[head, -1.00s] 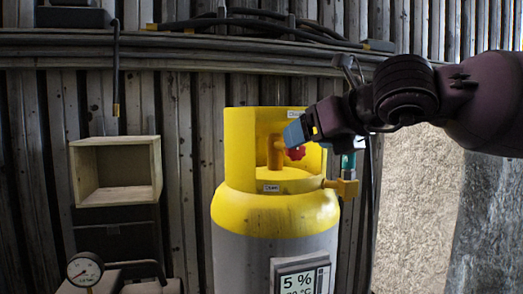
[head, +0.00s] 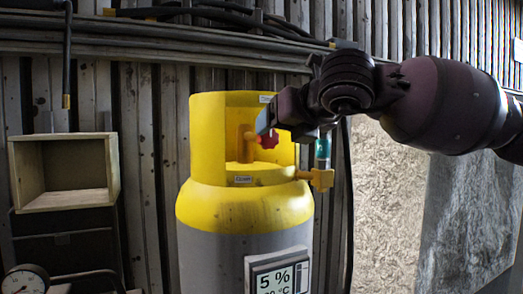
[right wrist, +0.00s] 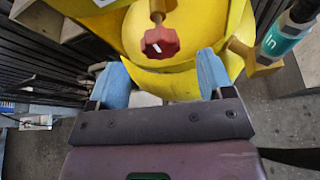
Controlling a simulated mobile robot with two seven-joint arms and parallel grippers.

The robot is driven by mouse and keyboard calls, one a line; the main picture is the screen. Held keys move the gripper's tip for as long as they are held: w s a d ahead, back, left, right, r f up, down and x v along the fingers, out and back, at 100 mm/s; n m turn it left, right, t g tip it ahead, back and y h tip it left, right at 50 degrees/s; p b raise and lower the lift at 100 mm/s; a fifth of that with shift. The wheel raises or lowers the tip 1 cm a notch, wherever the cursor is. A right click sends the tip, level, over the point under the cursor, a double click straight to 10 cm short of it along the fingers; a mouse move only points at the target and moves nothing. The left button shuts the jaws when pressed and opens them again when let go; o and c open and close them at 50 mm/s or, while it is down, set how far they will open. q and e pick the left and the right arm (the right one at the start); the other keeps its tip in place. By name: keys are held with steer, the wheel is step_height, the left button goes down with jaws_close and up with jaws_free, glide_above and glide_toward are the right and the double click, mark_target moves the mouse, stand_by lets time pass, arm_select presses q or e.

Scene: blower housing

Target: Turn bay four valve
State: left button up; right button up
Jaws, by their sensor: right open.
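The red valve knob (head: 269,140) sits on a brass-yellow stem inside the open yellow collar of a gas cylinder (head: 245,205). In the right wrist view the red knob (right wrist: 160,42) lies just beyond the fingertips, roughly centred between them, with a small white mark on it. My right gripper (right wrist: 165,75) is open, with its two blue fingers apart and nothing between them. In the head view the right gripper (head: 265,122) is at the collar's opening, close to the knob and partly edge-on. My left gripper is not in view.
A brass side fitting (head: 318,179) with a teal-labelled hose marked "In" (right wrist: 282,38) stands right of the collar. A wooden box (head: 65,172) and a gauge (head: 25,281) are at left. Pipes run along the wall above.

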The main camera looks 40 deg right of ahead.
mark_target(271, 138)
steer(key=b+x, duration=0.1)
steer(key=x, duration=0.1)
steer(key=b+x, duration=0.1)
steer(key=x, duration=0.1)
steer(key=shift+w+f+b, duration=0.1)
steer(key=shift+f+b, duration=0.2)
steer(key=shift+f, duration=0.05)
steer(key=shift+w+d+f+b, duration=0.1)
steer(key=shift+w+b, duration=0.25)
steer(key=shift+w, duration=0.35)
steer(key=c, duration=0.9)
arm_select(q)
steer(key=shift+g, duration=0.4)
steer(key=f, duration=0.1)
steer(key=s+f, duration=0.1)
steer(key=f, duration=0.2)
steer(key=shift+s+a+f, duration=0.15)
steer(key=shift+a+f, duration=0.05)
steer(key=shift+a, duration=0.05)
